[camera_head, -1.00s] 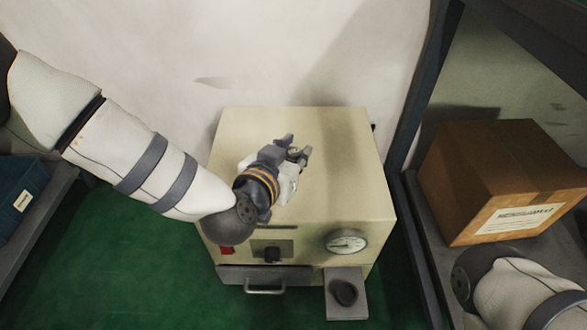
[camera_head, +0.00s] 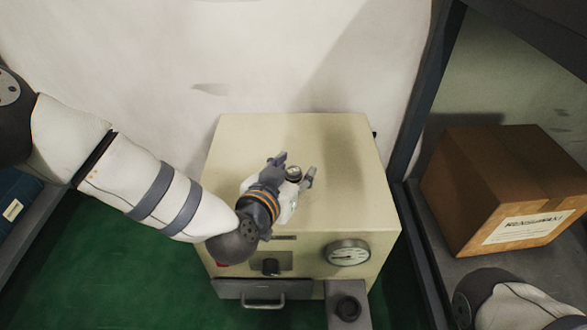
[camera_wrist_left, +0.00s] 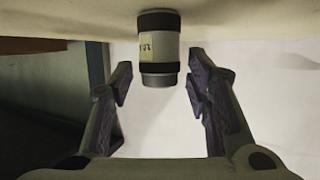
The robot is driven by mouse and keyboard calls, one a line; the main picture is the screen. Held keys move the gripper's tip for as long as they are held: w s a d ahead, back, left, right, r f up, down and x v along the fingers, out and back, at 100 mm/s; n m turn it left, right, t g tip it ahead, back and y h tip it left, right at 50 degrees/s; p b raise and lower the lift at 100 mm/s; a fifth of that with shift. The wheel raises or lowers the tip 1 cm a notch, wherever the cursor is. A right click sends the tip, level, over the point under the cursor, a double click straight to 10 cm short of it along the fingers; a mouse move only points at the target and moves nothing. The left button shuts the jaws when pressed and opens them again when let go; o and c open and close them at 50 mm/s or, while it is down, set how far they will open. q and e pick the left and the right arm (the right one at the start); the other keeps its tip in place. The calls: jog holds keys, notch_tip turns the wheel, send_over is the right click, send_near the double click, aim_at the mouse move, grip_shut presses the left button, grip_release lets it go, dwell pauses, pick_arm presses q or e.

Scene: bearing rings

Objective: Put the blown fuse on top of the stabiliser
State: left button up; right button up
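The fuse (camera_head: 293,174) is a short pale cylinder with dark bands and a dark end. It stands upright on the cream top of the stabiliser (camera_head: 345,150), near the middle. In the left wrist view, which is upside down, the fuse (camera_wrist_left: 158,48) touches the cream surface. My left gripper (camera_head: 297,165) is open around it, one finger on each side. The left wrist view shows a gap between the fuse and each finger of the gripper (camera_wrist_left: 158,85). My right gripper is out of view; only part of my right arm shows at the lower right.
A cardboard box (camera_head: 480,200) sits on a shelf at the right. A blue bin (camera_head: 18,205) is at the left. The stabiliser's top is otherwise clear.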

pick_arm(q)
jog(key=shift+s+r, duration=0.1)
jog(key=shift+r, duration=0.2)
jog(key=p+v, duration=0.4)
jog(key=v, duration=0.7)
jog(key=shift+a+p, duration=0.1)
jog(key=shift+p, duration=0.2)
jog(key=shift+s+a, duration=0.15)
jog(key=shift+s, duration=0.2)
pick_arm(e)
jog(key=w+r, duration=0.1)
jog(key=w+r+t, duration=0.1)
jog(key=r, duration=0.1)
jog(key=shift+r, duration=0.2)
